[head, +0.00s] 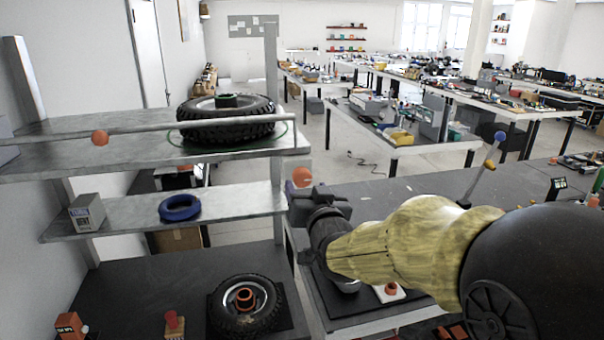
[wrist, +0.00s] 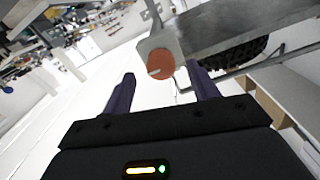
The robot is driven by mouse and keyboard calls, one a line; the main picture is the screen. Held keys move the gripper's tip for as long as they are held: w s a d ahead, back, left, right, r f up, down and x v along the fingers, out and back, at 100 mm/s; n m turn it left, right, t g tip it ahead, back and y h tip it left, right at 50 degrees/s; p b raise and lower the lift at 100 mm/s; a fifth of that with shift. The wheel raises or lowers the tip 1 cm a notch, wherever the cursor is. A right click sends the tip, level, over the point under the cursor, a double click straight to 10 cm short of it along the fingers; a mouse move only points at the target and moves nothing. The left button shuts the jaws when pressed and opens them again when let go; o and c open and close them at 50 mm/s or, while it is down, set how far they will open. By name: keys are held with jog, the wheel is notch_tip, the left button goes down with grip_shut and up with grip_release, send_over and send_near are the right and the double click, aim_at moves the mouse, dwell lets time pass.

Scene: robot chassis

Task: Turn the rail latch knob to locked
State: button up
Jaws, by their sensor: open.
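An orange round knob (head: 302,177) is at the right end of the upper shelf in the head view. In the wrist view the orange knob (wrist: 160,64) sits on a grey block (wrist: 150,42) and carries a short pale mark, slightly tilted. My gripper (head: 303,200) is just below and beside the knob in the head view. In the wrist view my gripper (wrist: 163,82) is open, with its two dark fingers apart and the knob seen between and beyond their tips. I cannot tell whether they touch it. A metal rail (head: 150,127) runs along the shelf front.
A tyre (head: 228,128) lies on the upper shelf (head: 50,160) behind the rail. A blue ring (head: 180,208) and grey box (head: 87,213) are on the lower shelf. A dark bench (head: 400,205) stands right.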

aim_at(304, 182)
jog(key=shift+p+x, duration=1)
jog(key=shift+x, duration=1.75)
jog(key=c, duration=1)
